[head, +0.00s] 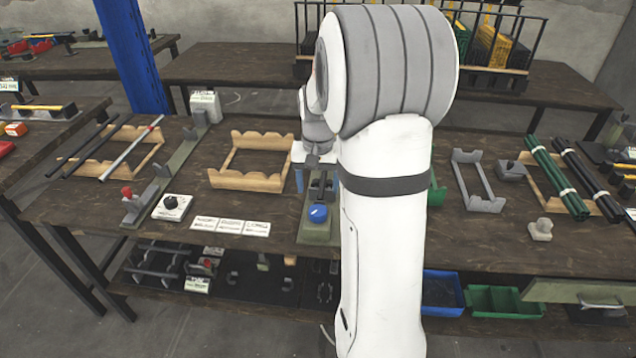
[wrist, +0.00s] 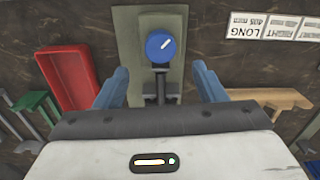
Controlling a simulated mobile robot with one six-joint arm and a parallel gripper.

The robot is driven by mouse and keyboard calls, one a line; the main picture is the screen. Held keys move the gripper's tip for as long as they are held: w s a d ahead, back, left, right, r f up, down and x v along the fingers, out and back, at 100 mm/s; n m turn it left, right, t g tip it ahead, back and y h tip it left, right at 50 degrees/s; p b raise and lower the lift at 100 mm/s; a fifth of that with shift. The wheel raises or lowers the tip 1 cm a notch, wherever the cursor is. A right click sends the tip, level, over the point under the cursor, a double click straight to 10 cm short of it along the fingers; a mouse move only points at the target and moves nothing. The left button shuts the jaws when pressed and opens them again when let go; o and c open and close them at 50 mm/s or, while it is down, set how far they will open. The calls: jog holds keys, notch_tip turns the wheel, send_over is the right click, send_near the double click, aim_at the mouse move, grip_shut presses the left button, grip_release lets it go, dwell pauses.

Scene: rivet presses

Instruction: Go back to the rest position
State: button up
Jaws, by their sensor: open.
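My gripper (wrist: 162,88) is open, with its two blue fingers apart and nothing visible between them. In the wrist view it hangs over a press with a blue knob (wrist: 160,46) on a grey-green plate (wrist: 127,38). In the head view my white arm stands in the middle, and the blue knob (head: 318,213) shows just below the gripper (head: 312,181). Part of the press and its surroundings are hidden behind the arm.
A wooden rack (head: 247,183) stands left of the gripper. Label cards (head: 229,226) lie in front of it. A red tray (wrist: 70,80) shows in the wrist view. A grey rack (head: 485,204) and green rods (head: 558,180) lie to the right on the workbench (head: 80,208).

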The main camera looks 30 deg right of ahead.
jog(key=s+a+r+n+t+p, duration=0.1)
jog(key=s+a+r+n, duration=0.1)
jog(key=s, duration=0.4)
jog(key=s+a+r+n+p, duration=0.1)
jog(key=s+a+r+n, duration=0.1)
jog(key=s+a+r, duration=0.2)
jog(key=s+a+r+n+t+p, duration=0.1)
jog(key=s+a+r+n, duration=0.1)
jog(key=s+a, duration=0.6)
jog(key=shift+s+a+r+t+p, duration=0.2)
jog(key=shift+s+r+t+p, duration=0.1)
jog(key=shift+s+r, duration=0.4)
